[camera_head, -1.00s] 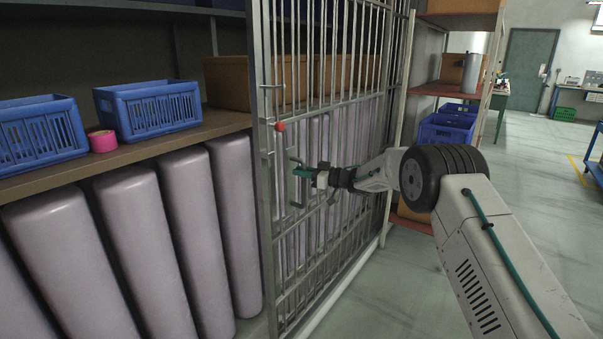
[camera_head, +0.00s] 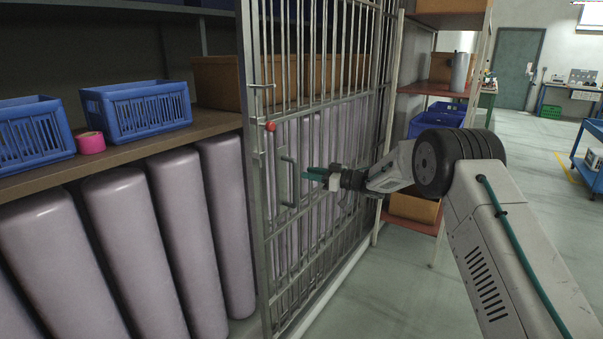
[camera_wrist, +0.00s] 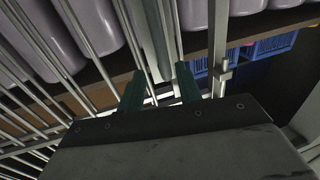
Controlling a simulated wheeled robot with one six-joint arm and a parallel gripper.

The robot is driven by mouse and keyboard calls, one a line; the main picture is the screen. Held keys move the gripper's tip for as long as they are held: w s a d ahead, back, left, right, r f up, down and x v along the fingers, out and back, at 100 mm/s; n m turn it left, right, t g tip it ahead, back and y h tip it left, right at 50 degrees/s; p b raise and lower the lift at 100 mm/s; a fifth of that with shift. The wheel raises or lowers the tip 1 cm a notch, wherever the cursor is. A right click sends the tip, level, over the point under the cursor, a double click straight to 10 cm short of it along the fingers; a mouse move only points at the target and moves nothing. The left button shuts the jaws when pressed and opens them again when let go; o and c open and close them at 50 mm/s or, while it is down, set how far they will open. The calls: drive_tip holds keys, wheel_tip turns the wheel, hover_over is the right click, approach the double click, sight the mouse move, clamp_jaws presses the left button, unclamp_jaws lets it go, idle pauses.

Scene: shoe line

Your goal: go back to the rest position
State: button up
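My gripper (camera_head: 312,173) is in front of the barred metal gate (camera_head: 300,230), just right of the gate's vertical handle (camera_head: 289,180). In the head view it looks clear of the handle. In the wrist view the two green fingers of my gripper (camera_wrist: 160,88) stand apart with a gap between them, pointing at the bars. Nothing is held between them. My arm reaches in from the lower right.
Left of the gate, a shelf (camera_head: 215,122) carries blue crates (camera_head: 136,108) and a pink tape roll (camera_head: 91,142) above tall lilac rolls (camera_head: 190,245). A rack with a red shelf (camera_head: 432,88) stands behind my arm. The floor (camera_head: 535,190) to the right is open.

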drive_tip(key=shift+v, duration=0.85)
